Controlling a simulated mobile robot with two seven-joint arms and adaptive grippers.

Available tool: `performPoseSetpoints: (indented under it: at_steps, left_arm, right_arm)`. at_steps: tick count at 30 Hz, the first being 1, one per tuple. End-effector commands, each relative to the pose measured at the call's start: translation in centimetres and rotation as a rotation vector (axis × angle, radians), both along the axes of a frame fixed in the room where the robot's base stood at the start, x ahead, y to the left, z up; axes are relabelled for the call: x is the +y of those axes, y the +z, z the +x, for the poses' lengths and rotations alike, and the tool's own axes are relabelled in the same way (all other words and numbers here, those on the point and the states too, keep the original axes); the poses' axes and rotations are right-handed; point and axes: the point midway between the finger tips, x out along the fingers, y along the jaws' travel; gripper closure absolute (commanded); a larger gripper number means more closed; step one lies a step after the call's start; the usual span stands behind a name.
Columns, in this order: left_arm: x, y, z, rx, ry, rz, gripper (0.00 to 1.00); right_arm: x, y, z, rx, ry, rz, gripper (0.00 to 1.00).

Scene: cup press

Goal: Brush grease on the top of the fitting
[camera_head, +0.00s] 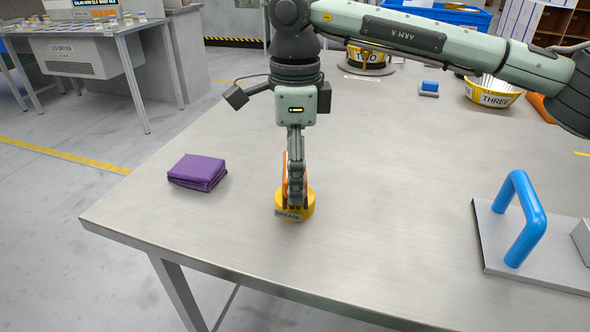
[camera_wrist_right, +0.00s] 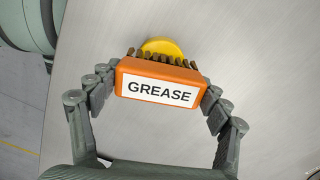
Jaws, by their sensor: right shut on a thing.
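My right gripper (camera_head: 295,197) points down near the front left of the steel table. In the right wrist view it is shut on an orange brush (camera_wrist_right: 160,84) labelled GREASE, with a row of brown bristles. A round yellow grease pot (camera_head: 309,206), also labelled GREASE, stands on the table right under the gripper. Its yellow also shows beyond the bristles in the right wrist view (camera_wrist_right: 163,47). I cannot tell whether the bristles touch the grease. I cannot tell for sure which thing is the fitting. My left gripper is out of view.
A folded purple cloth (camera_head: 198,171) lies left of the pot. A plate with a blue handle (camera_head: 527,222) is at right. A yellow TWO piece (camera_head: 367,57), a small blue-topped block (camera_head: 429,88) and a yellow THREE bowl (camera_head: 493,97) stand farther back. The middle table is clear.

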Motion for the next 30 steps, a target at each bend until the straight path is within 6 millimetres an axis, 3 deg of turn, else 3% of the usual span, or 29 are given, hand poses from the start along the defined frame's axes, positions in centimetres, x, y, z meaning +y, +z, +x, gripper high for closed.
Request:
performPoseSetpoints:
  at_steps: [5, 30]
  left_arm:
    - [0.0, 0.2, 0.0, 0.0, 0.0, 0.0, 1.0]
    - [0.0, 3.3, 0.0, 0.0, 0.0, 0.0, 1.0]
  right_arm:
    - [0.0, 0.2, -0.1, 0.004, 0.001, -0.002, 0.53]
    - [0.0, 6.9, 0.0, 0.001, 0.0, 0.0, 0.53]
